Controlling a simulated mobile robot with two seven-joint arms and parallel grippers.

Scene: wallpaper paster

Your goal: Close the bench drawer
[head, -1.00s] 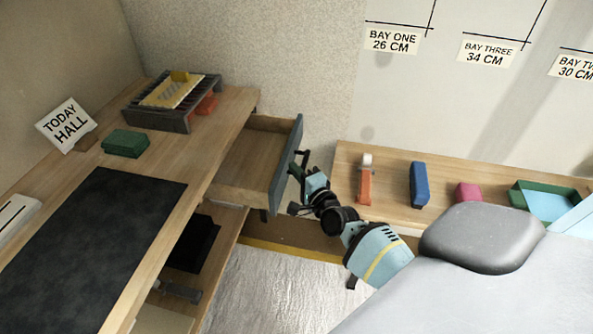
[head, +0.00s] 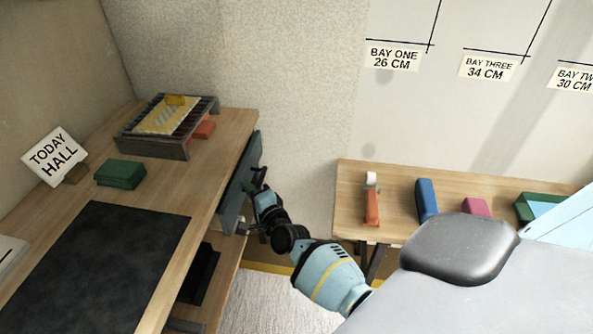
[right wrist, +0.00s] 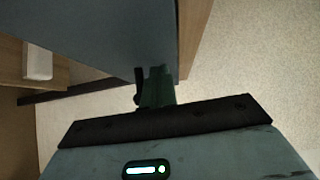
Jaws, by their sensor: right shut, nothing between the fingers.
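The bench drawer's blue-grey front (head: 232,205) sits close against the end of the wooden bench (head: 225,128). No open drawer interior shows in the head view. Whether the front is fully flush I cannot tell. My right gripper (head: 254,180) is shut and empty, with its fingertips at the outer face of the drawer front. In the right wrist view the drawer front (right wrist: 95,35) fills the upper left, and the shut fingers (right wrist: 156,88) reach its edge. Contact is hard to make out. My left gripper is not in view.
A black mat (head: 100,265), a green block (head: 120,174), a "TODAY HALL" sign (head: 53,157) and a dark slatted rack (head: 155,145) are on the bench. A second table (head: 400,190) with an orange tool (head: 372,205) and a blue block (head: 427,200) stands to the right.

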